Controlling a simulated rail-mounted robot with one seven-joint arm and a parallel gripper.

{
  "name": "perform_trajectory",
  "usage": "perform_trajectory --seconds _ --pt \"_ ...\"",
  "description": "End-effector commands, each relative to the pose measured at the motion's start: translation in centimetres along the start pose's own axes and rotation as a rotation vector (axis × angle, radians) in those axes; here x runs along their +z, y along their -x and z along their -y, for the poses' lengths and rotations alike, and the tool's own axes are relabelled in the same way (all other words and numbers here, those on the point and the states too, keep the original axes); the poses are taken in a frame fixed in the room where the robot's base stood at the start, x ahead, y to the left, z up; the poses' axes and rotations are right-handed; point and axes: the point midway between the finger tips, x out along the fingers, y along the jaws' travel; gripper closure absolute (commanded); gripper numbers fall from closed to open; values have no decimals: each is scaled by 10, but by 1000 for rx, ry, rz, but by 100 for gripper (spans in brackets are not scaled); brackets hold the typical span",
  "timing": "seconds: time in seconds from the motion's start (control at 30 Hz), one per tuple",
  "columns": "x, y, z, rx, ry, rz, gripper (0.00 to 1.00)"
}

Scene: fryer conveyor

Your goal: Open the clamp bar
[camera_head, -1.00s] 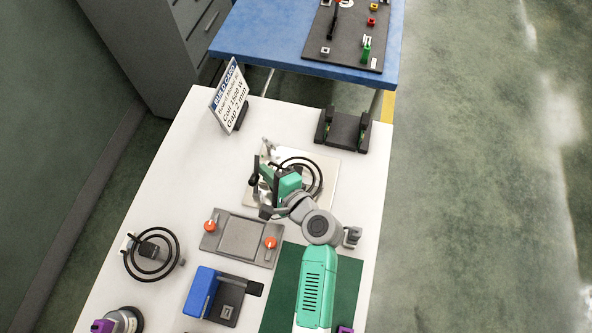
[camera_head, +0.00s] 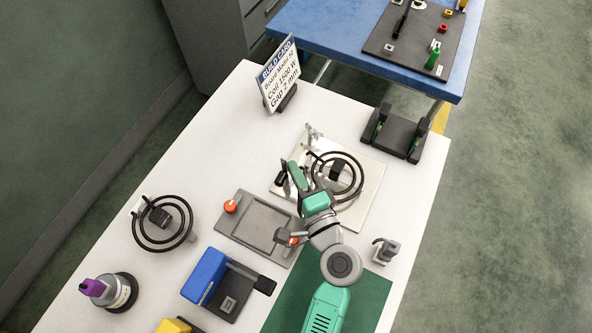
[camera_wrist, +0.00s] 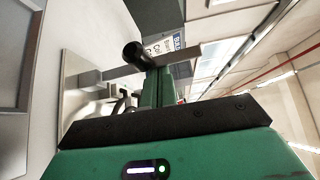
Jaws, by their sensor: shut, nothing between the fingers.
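A pale metal plate (camera_head: 364,217) on the white table carries a black ring coil (camera_head: 352,188). A black handle (camera_head: 281,179) stands at the plate's left edge and seems to belong to the clamp bar. In the wrist view a grey bar (camera_wrist: 205,54) with a round black knob (camera_wrist: 133,52) crosses beyond my fingertips. My gripper (camera_head: 294,168) is over the plate's left part, close to the black handle; its green fingers also show in the wrist view (camera_wrist: 159,75). They are shut and empty, just beside the knob. I cannot tell whether they touch it.
A build card (camera_head: 279,76) stands behind. A dark cradle (camera_head: 397,135) is at the back right and a grey tray (camera_head: 245,225) at front left. Another coil (camera_head: 162,222), a blue device (camera_head: 205,277) and a purple-capped bottle (camera_head: 110,291) are at the left. The table's left back is clear.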

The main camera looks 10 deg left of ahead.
Motion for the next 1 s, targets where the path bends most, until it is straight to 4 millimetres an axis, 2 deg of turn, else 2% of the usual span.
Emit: perform_trajectory --seconds 0.47,0.57,0.67,0.73,1.0 --pt "0 0 2 0 -1 0 100" --pt "0 0 17 -2 1 0 100" --pt "1 1 45 -3 2 -1 100" --pt "12 21 38 3 -4 -2 100" --pt "50 91 43 3 -3 -2 100"
